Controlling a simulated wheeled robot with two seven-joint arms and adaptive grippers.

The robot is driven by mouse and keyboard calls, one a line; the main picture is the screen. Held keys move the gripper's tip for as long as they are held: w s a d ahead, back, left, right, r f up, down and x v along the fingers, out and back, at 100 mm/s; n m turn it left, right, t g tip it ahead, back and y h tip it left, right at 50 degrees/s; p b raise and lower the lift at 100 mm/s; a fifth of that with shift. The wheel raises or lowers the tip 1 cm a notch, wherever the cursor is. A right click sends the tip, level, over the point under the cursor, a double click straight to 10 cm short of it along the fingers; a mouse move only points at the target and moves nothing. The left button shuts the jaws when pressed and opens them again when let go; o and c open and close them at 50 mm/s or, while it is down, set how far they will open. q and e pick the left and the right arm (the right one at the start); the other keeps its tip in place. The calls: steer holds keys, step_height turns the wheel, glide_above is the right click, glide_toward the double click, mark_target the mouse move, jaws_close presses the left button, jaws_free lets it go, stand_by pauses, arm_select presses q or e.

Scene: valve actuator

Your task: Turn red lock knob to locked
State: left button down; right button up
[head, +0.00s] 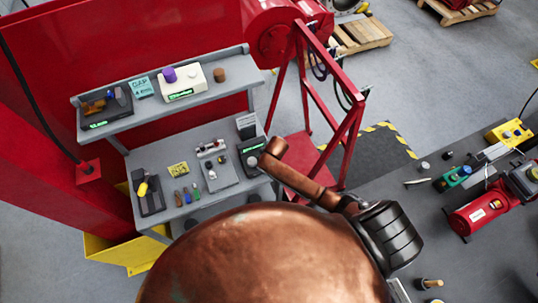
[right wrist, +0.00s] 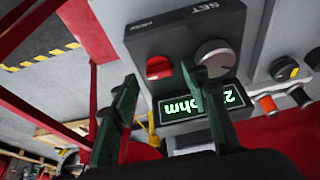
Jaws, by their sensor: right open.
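In the right wrist view a dark box (right wrist: 180,38) shows upside down, with a red knob (right wrist: 158,67), a larger silver knob (right wrist: 216,54) and a lit green "ohm" display (right wrist: 178,106). The red knob has a pale bar across its face. My right gripper (right wrist: 165,80) is open, its two dark green fingers pointing at the box. In the picture the red knob lies between the fingertips. The right finger overlaps the display and the silver knob's edge. I cannot tell whether either finger touches. In the head view the dark box (head: 253,148) is partly hidden by my copper-coloured arm.
The grey bench (head: 150,170) holds several devices and small tools. An upper shelf (head: 155,110) carries a white box (head: 183,85). A red metal frame (head: 340,130) stands to the right of the bench. Another grey table (head: 400,200) is at the right.

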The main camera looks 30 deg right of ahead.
steer(key=v, duration=1.1)
steer(key=shift+d+f, duration=0.1)
steer(key=x, duration=1.2)
